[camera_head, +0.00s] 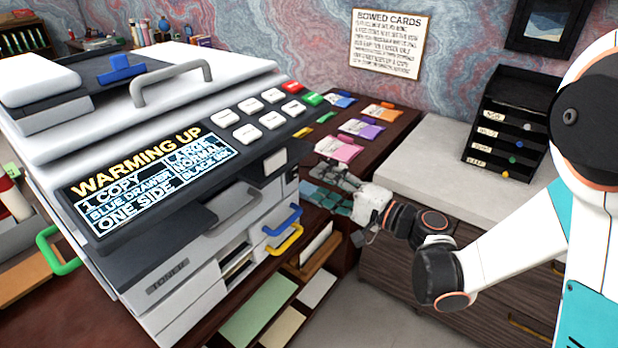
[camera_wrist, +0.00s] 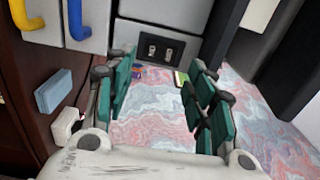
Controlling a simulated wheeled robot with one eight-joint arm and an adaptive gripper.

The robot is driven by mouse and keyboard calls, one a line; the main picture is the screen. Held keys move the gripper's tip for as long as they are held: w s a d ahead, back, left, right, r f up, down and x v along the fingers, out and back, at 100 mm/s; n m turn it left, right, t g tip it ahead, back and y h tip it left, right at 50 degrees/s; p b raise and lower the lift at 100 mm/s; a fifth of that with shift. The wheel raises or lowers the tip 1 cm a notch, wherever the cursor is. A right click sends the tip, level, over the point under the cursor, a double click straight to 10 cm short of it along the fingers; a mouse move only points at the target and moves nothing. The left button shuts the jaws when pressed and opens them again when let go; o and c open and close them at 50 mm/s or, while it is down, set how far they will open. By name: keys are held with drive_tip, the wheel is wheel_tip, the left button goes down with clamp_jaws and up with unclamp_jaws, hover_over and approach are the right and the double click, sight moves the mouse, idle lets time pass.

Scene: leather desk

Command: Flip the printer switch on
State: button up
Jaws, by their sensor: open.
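The printer (camera_head: 190,285) is a large white and grey machine at the left of the head view, with a lit display (camera_head: 150,180) reading "WARMING UP". In the wrist view, a black recessed panel (camera_wrist: 185,50) with two small pale fittings sits on the printer's grey side. The fittings look like a switch and a socket or two switches; their positions are too small to read. My gripper (camera_head: 325,190) is beside the printer's right side in the head view. In the wrist view my gripper (camera_wrist: 163,65) is open and empty, its teal fingers apart below the panel, with no visible contact.
Blue (camera_head: 283,221) and yellow (camera_head: 284,240) drawer handles stick out near my gripper. Colored card packs (camera_head: 338,148) lie on the dark desk behind it. A pale blue block (camera_wrist: 53,92) is at the wrist view's left. A white-topped cabinet (camera_head: 430,150) stands right.

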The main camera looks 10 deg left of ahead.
drive_tip(key=v, duration=0.5)
drive_tip(key=shift+s+d, duration=0.15)
drive_tip(key=shift+d, duration=0.2)
drive_tip(key=s+d+n+h, duration=0.2)
drive_tip(key=s+d+h, duration=0.6)
drive_tip(key=d, duration=0.4)
drive_tip(key=s+d+r+n+h, duration=0.1)
drive_tip(key=s+d+n+h, duration=0.1)
drive_tip(key=s+d+h, duration=0.6)
drive_tip(key=s+d, duration=0.2)
drive_tip(key=d, duration=0.3)
drive_tip(key=shift+s+d+r+h, duration=0.15)
drive_tip(key=shift+s+d+h, duration=0.15)
drive_tip(key=shift+s+d, duration=0.1)
